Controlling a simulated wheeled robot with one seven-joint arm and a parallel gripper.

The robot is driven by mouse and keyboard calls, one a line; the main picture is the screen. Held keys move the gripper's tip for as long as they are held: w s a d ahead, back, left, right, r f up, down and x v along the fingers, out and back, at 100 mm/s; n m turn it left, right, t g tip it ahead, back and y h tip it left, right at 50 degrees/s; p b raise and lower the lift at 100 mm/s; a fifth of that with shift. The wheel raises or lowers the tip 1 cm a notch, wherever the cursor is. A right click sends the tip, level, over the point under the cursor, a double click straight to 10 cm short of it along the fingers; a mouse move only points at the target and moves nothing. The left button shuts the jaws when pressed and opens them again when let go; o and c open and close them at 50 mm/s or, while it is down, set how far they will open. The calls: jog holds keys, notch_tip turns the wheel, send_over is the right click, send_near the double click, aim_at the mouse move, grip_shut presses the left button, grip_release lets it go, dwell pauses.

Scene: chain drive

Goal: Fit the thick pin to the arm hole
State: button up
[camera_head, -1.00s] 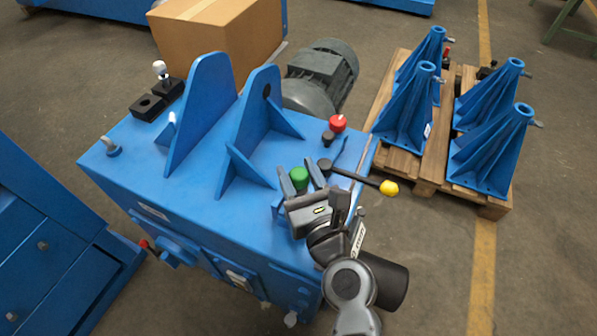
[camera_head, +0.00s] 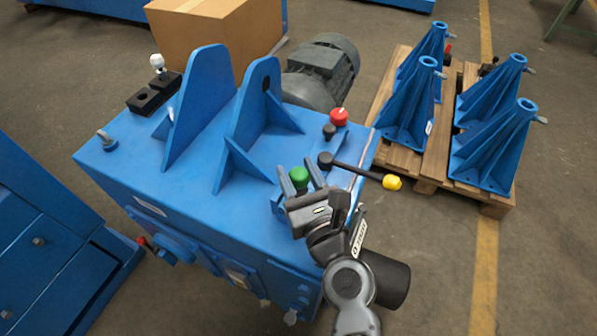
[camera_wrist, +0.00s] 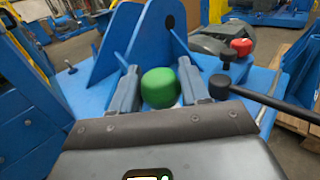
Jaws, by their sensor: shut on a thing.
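My gripper (camera_head: 303,182) is over the near right part of the blue machine top, its fingers on both sides of a green-headed pin (camera_head: 299,176). It is shut on this pin. In the wrist view the green head (camera_wrist: 159,88) sits between the two grey fingers; its shank is hidden, so I cannot tell whether its lower end is free. Two upright blue plates stand on the machine. The right plate (camera_head: 252,110) has a dark round hole (camera_head: 265,84) near its top, also visible in the wrist view (camera_wrist: 170,21). A hole in the left plate (camera_head: 205,100) is not visible.
A black lever (camera_head: 350,171) with a yellow knob (camera_head: 391,182) lies close right of my gripper. A red knob (camera_head: 339,116) stands behind it. A black block (camera_head: 147,101) and a white-knobbed piece (camera_head: 157,62) are at the back left. A motor (camera_head: 322,70) sits behind the plates.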

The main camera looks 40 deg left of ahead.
aim_at(299, 188)
jog(key=shift+f+b, duration=1.7)
jog(key=shift+f, duration=0.2)
jog(key=o, duration=1.3)
jog(key=shift+d, duration=0.1)
jog(key=shift+v, duration=3.85)
jog(key=shift+s, duration=0.1)
jog(key=s+d+f+n+t+h+p, duration=0.15)
jog(key=s+d+n+h, duration=0.35)
jog(key=d, duration=0.7)
jog(key=s+d+n+t+h+p, duration=0.3)
jog(key=s+d+n+h, duration=0.2)
jog(key=d, duration=0.8)
jog(key=s+d+r+n+h+p, duration=0.1)
jog(key=s+d+r+n, duration=0.3)
jog(key=r, duration=0.1)
jog(key=s+d+r+n+h+p, duration=0.1)
jog(key=s+d+r+n+h, duration=0.1)
jog(key=s+r+n, duration=0.3)
jog(key=s+d+r+n+t+h+p, duration=0.1)
jog(key=s+d+r+n+h, duration=0.1)
jog(key=s+d+r+n, duration=0.3)
jog(key=shift+s+d+r, duration=0.2)
jog(key=shift+d+r, duration=0.15)
jog(key=shift+r, duration=0.05)
